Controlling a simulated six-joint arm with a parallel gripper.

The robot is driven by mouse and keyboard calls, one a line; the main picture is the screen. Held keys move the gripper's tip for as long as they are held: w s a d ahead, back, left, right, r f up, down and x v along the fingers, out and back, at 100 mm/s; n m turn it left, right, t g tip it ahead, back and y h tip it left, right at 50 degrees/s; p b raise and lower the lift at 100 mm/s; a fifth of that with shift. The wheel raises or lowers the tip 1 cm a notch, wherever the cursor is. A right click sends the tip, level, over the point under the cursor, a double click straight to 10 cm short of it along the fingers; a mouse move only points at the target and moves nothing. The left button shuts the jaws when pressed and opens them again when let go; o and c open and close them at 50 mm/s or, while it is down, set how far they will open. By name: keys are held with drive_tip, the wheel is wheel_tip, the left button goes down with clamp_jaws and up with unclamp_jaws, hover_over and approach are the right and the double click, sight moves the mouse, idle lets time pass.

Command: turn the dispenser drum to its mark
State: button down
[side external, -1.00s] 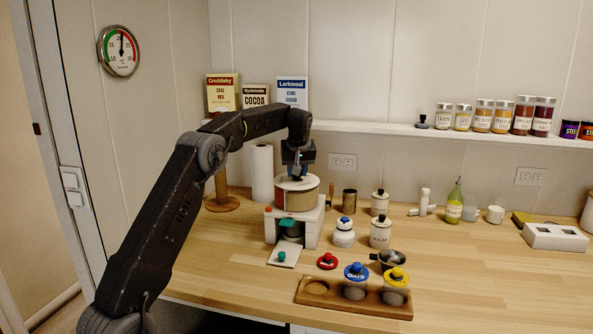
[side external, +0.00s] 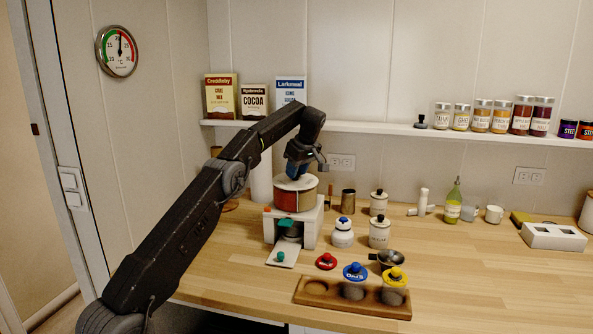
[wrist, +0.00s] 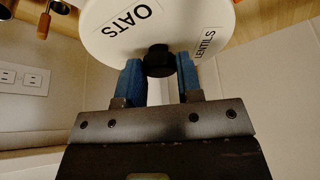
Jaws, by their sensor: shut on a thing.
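The dispenser drum (side external: 296,197) sits on a white stand (side external: 312,228) on the wooden counter. Its side shows a reddish section and a tan section. In the wrist view its white top disc (wrist: 112,32) carries the labels OATS and LENTILS, and a black knob (wrist: 158,60) stands near the rim. My gripper (side external: 297,175) is over the drum, tilted. In the wrist view its blue fingers (wrist: 160,72) are on both sides of the black knob, shut on it. I cannot make out the mark in these views.
A white card with a green knob (side external: 282,257) lies before the stand. White canisters (side external: 342,232) stand close on its right. A wooden tray (side external: 325,296) with lidded jars is in front. A shelf (side external: 370,127) runs behind. The counter's middle right is clear.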

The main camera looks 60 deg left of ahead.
idle(0.4)
drive_tip(key=c, duration=0.8)
unclamp_jaws()
drive_tip(key=shift+r, duration=0.15)
drive_tip(key=shift+d+r, duration=0.2)
drive_tip(key=shift+r, duration=0.2)
drive_tip(key=w+d, duration=0.1)
drive_tip(key=d, duration=0.3)
drive_tip(key=w+d, duration=0.1)
drive_tip(key=d, duration=0.3)
drive_tip(key=w+d, duration=0.1)
drive_tip(key=d, duration=0.2)
drive_tip(key=shift+d, duration=0.4)
